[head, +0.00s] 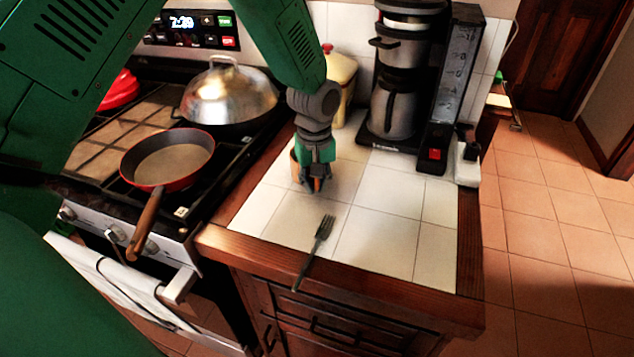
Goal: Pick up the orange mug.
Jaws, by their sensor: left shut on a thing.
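The orange mug (295,167) is on the white tiled counter, close to the stove side. Only a thin orange strip of it shows at the left of my gripper, and a bit more shows below; the rest is hidden behind the gripper. My left gripper (313,184) reaches down from above and is shut on the mug. I cannot tell whether the mug touches the counter. My right gripper is not in view.
A fork (316,248) lies at the counter's front edge. A coffee maker (398,105) and a yellow canister (342,75) stand behind. On the stove are a red-rimmed pan (168,162) and a domed lid (228,95). The right front tiles are clear.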

